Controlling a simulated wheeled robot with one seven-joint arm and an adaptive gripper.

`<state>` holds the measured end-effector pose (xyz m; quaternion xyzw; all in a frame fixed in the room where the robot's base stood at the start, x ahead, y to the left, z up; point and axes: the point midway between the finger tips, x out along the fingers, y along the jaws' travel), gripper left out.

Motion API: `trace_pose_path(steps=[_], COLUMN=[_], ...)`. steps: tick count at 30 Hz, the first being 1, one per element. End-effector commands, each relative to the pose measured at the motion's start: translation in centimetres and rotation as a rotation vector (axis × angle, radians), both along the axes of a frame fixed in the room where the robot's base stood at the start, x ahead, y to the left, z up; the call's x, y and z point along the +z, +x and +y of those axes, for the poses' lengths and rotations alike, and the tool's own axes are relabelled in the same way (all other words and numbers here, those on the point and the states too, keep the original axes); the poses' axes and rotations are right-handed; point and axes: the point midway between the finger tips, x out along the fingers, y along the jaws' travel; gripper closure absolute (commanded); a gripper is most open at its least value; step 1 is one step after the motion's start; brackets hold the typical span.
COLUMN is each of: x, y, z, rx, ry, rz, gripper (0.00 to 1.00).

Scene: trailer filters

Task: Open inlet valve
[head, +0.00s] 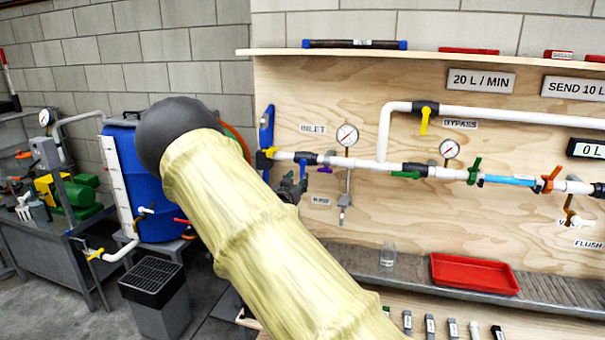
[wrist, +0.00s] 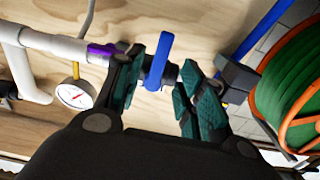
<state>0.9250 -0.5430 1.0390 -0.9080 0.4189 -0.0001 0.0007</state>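In the wrist view a blue lever handle (wrist: 157,62) stands upright on a dark valve body at the end of the white pipe (wrist: 55,42). My gripper (wrist: 160,84) is open, its teal-padded fingers on either side of the blue handle. Gaps show beside the handle, and I cannot tell whether either pad touches it. In the head view the INLET label (head: 312,128) is on the plywood board above the pipe's left end.
A purple handle (wrist: 103,50) and a gauge (wrist: 74,95) lie left of my fingers in the wrist view. An orange hose reel (wrist: 290,85) with green hose is close on the right. A red tray (head: 474,274) and a clear glass (head: 388,256) stand on the ledge below the board.

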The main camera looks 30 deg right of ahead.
Motion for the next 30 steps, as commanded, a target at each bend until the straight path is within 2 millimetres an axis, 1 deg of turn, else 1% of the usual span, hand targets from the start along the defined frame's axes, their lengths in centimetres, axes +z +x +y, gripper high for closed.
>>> trace_pose_path(steps=[1, 6, 9, 12, 18, 26, 30], x=[0.2, 0.1, 0.1, 0.1, 0.0, 0.0, 0.0], y=[0.6, 2.3, 3.1, 3.7, 4.3, 4.3, 4.3], z=[-0.7, -2.7, -3.7, -4.4, -5.0, -5.1, -5.1], rx=[0.000, 0.000, 0.000, 0.000, 0.000, 0.000, 0.000], ry=[-0.001, 0.000, -0.001, -0.001, -0.001, -0.001, -0.001], rz=[-0.001, 0.000, -0.001, 0.001, 0.001, 0.001, 0.001], gripper=[0.62, 0.62, 0.62, 0.62, 0.62, 0.62, 0.87])
